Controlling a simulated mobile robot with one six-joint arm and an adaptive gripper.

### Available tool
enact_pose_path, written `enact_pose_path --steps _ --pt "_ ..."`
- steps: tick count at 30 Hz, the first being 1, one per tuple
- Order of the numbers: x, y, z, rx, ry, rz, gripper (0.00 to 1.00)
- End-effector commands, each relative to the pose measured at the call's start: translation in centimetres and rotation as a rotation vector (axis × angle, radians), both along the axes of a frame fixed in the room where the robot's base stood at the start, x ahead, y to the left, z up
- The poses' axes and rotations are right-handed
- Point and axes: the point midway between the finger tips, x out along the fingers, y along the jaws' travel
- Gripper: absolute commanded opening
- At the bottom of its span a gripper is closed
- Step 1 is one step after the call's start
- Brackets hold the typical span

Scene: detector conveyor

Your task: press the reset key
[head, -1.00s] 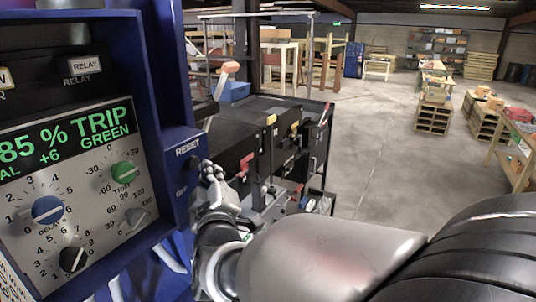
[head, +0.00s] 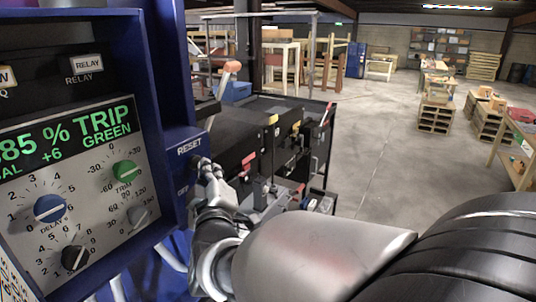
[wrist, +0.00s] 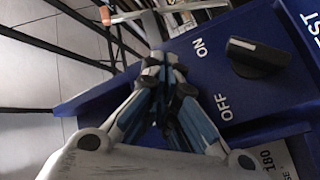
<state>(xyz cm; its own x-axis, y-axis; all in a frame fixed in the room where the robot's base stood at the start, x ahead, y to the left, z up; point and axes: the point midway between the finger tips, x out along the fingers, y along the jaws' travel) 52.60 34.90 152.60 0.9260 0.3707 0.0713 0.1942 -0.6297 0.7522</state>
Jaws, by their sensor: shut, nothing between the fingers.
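I cannot make out a separate reset key there; my gripper hides part of the panel below the label. My gripper (head: 205,165) is shut and empty, its tips close to the panel just below the label. I cannot tell whether they touch it. In the wrist view my shut fingers (wrist: 165,62) are beside a black rotary switch (wrist: 258,57) with ON and OFF labels. Only the letters "ST" of a label (wrist: 309,32) show at the right edge.
The control face (head: 80,190) with dials and a green "85 % TRIP GREEN" display is left of my gripper. A dark machine (head: 265,120) with levers stands just behind and right of it. Open concrete floor (head: 380,150) lies further right.

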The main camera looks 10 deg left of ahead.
Motion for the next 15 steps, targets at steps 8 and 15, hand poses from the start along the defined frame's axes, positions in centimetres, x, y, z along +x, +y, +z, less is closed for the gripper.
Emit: enact_pose_path --steps 8,15 --pt "0.08 0.19 -0.01 0.000 0.000 0.000 0.00" --pt "0.19 0.47 0.02 -0.001 0.000 0.000 0.00"
